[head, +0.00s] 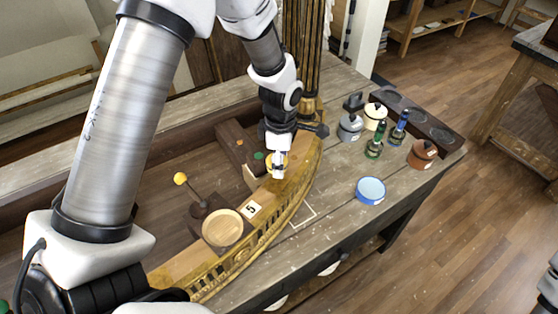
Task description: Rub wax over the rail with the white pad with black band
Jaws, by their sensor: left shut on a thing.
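The curved gilt rail (190,262) runs from the lower left up to the column at the back, along the front of the wooden console piece. My left gripper (277,168) points down over the far part of the rail. It is shut on a small whitish pad (278,173), which is at or very close to the rail's top face. The fingers hide most of the pad, and I cannot make out its black band clearly. My right gripper is not in view.
A blue-rimmed tin (370,190), green bottle (374,148) and brown pot (422,154) stand right. The bench's front right is clear.

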